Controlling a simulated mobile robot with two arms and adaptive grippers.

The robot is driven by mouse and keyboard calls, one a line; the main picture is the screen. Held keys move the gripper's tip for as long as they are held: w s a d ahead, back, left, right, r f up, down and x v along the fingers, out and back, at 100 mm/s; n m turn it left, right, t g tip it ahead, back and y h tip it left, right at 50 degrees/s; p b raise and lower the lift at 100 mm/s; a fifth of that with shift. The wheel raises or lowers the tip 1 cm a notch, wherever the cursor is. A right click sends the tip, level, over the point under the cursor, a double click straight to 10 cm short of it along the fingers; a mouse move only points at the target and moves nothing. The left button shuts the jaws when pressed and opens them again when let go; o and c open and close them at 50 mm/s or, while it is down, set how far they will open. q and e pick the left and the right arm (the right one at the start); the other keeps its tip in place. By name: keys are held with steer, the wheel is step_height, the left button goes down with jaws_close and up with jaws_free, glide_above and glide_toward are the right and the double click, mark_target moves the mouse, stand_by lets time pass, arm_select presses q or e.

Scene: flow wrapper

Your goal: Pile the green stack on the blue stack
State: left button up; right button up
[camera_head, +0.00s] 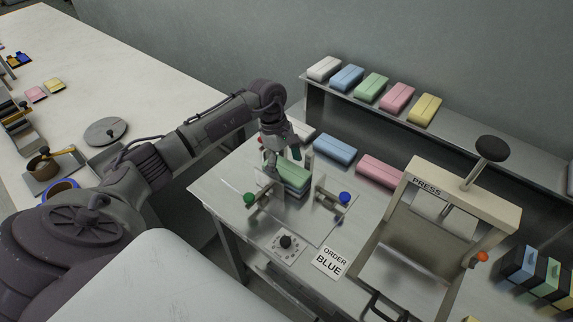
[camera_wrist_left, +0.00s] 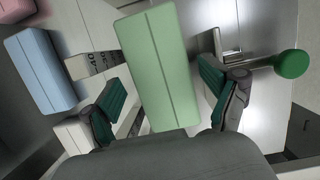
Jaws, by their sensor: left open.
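The green stack (camera_head: 293,175) stands on the steel table between small clamp fixtures. It also fills the middle of the left wrist view (camera_wrist_left: 155,65). My left gripper (camera_head: 284,155) is over the green stack and open. In the wrist view its teal-padded fingers (camera_wrist_left: 165,98) are on either side of the stack, with a gap showing on both sides. The blue stack (camera_head: 335,149) lies on the table behind and to the right of the green one. It shows at the left in the wrist view (camera_wrist_left: 40,70). My right gripper is not in view.
A pink stack (camera_head: 380,171) lies right of the blue one, and a white one is partly hidden behind my arm. A shelf (camera_head: 385,113) behind holds several coloured stacks. A press (camera_head: 440,220) stands at right. A card (camera_head: 330,262) reads "ORDER BLUE". Green and blue knobs flank the fixture.

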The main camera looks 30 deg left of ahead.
arm_select(q)
steer(key=shift+a+r, duration=0.1)
steer(key=v, duration=1.1)
steer(key=shift+r, duration=0.4)
